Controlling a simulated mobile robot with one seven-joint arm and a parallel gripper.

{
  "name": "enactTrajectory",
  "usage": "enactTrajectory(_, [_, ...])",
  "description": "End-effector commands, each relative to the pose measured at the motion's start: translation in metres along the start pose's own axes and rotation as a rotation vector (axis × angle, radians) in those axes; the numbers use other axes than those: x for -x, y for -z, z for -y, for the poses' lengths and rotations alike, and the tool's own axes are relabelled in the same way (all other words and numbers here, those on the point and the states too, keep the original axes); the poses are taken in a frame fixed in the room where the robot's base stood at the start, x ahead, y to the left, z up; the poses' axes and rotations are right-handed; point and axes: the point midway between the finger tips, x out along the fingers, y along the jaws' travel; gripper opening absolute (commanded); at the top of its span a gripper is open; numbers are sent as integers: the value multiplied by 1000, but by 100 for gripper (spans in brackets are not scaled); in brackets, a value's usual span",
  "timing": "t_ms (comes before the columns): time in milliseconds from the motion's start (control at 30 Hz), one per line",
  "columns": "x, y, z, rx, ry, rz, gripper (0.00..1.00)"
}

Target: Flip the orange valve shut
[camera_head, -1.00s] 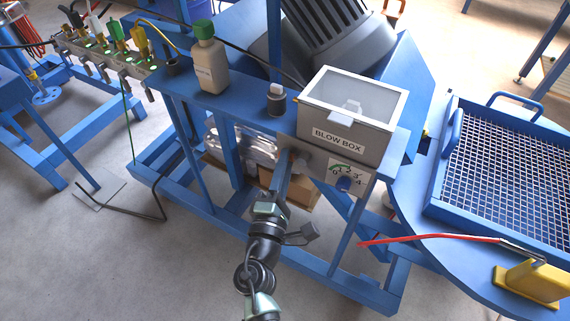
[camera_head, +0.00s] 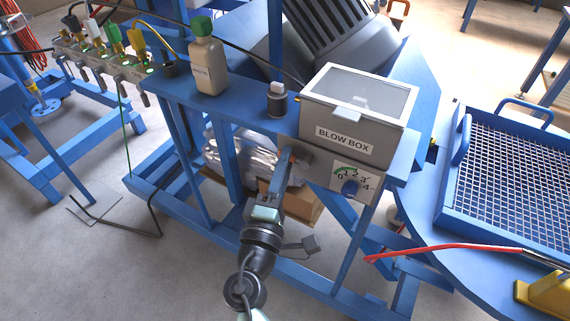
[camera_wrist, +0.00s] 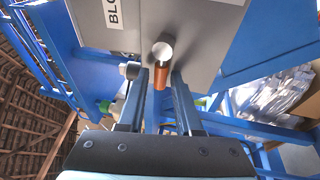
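The orange valve handle (camera_wrist: 161,76) shows in the wrist view as a short copper-orange lever hanging from a round grey hub (camera_wrist: 162,51) on a grey panel. My gripper (camera_wrist: 159,84) is open, with one dark finger on each side of the lever. Gaps show between the lever and the fingers, so it is not clamped. In the head view my gripper (camera_head: 284,172) reaches up to the panel below the blow box (camera_head: 338,144), left of the dial. The valve is mostly hidden there behind the fingers.
A dial plate with a blue knob (camera_head: 350,188) sits right of my gripper. A green-capped bottle (camera_head: 207,66) and a small dark-based jar (camera_head: 277,100) stand on the blue shelf. A red-handled tool (camera_head: 440,248) lies on the blue table at right.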

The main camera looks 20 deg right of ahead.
Motion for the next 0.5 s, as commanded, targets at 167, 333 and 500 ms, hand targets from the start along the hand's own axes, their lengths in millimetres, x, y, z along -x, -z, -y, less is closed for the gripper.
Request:
enactTrajectory(167, [0,0,0,1,0,0,33])
enactTrajectory(333, [7,0,1,2,1,-2,33])
enactTrajectory(500, [35,1,3,3,2,-4,33])
